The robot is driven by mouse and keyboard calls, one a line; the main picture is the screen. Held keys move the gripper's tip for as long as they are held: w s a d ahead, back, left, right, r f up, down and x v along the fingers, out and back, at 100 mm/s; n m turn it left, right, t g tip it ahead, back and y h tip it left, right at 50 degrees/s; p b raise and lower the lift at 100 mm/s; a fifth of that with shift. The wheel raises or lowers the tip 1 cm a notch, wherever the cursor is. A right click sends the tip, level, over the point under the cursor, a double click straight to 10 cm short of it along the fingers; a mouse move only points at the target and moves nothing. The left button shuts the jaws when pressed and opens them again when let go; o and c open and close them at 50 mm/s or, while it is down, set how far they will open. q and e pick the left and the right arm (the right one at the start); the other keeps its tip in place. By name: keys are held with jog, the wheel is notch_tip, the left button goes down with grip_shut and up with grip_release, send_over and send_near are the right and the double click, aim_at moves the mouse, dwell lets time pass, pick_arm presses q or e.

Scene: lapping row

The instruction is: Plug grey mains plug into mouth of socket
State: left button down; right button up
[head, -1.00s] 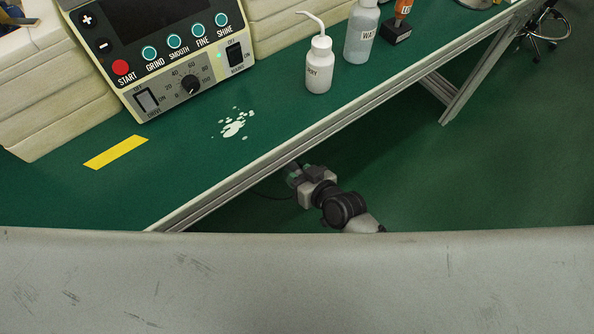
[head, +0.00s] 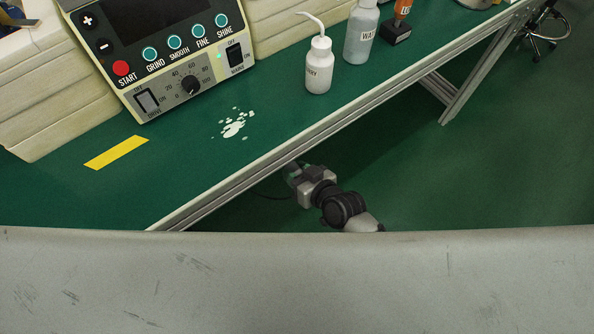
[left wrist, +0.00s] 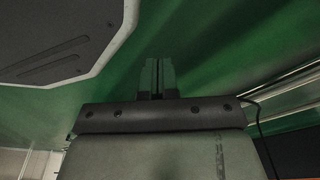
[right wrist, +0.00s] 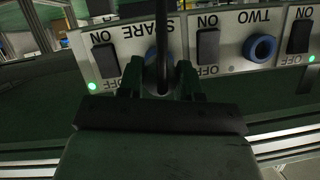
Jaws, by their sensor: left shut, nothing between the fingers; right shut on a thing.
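A white outlet strip crosses the top of the right wrist view, its lettering upside down. The blue-ringed socket marked SPARE (right wrist: 151,58) lies straight ahead of my right gripper (right wrist: 160,76), partly behind a dark cable (right wrist: 162,30). The right fingers are shut on the grey mains plug, which is mostly hidden between them; I cannot tell whether it is in the socket mouth. In the head view this gripper (head: 294,171) is beside the bench's front edge, below the top. My left gripper (left wrist: 158,78) is shut and empty in the left wrist view, over green floor.
Another blue-ringed socket, TWO (right wrist: 260,48), and rocker switches (right wrist: 207,48) flank SPARE; a green lamp (right wrist: 92,86) glows. On the bench (head: 190,165) stand a control box (head: 160,50), a white squeeze bottle (head: 319,68) and a second bottle (head: 361,35).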

pick_arm(q)
jog(key=shift+w+r, duration=0.2)
jog(key=shift+w, duration=0.1)
pick_arm(e)
jog(key=shift+w+a, duration=0.3)
jog(key=shift+w, duration=0.15)
jog(key=shift+w+a, duration=0.15)
pick_arm(q)
jog(key=shift+w+d+r, duration=0.1)
jog(key=shift+w+r, duration=0.05)
jog(key=shift+w, duration=0.1)
pick_arm(e)
jog(key=shift+w, duration=0.1)
pick_arm(q)
jog(key=shift+s, duration=0.1)
pick_arm(e)
jog(key=shift+w+a, duration=0.25)
jog(key=o, duration=1)
pick_arm(q)
jog(key=shift+r, duration=0.15)
jog(key=s+a+f+p, duration=0.1)
jog(key=s+f, duration=0.3)
jog(key=s, duration=0.1)
jog(key=shift+s+p, duration=0.3)
jog(key=shift+p, duration=0.05)
pick_arm(e)
jog(key=v, duration=1)
jog(key=shift+s+d+r, duration=0.2)
jog(key=shift+s+d, duration=0.05)
